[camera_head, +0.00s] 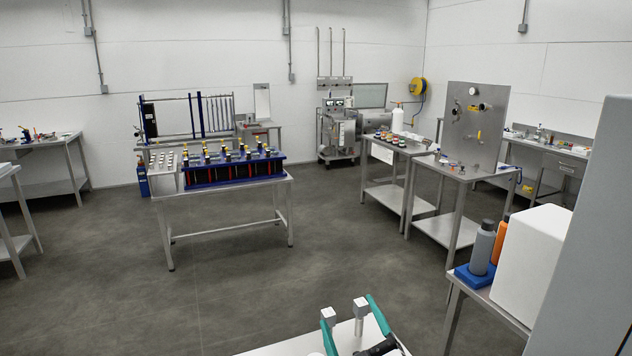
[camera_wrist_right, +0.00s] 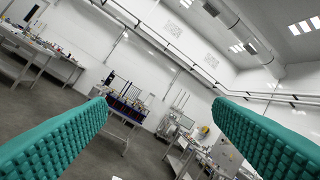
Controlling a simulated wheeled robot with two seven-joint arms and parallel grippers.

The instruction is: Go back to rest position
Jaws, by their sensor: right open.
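My right gripper (camera_head: 348,312) shows at the bottom of the head view, low and near my base. Its two teal fingers are spread apart with nothing between them. In the right wrist view the ribbed teal fingers (camera_wrist_right: 160,105) stand wide apart at the left and right, with only the distant room between them. The gripper touches nothing in view. My left gripper is not seen in the head view.
A steel table with a blue rack of bottles (camera_head: 235,168) stands at centre left. A panel table (camera_head: 478,130) stands right of centre. A near table at right holds a white box (camera_head: 530,255) and a grey bottle (camera_head: 482,248). Bare floor (camera_head: 340,235) lies between.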

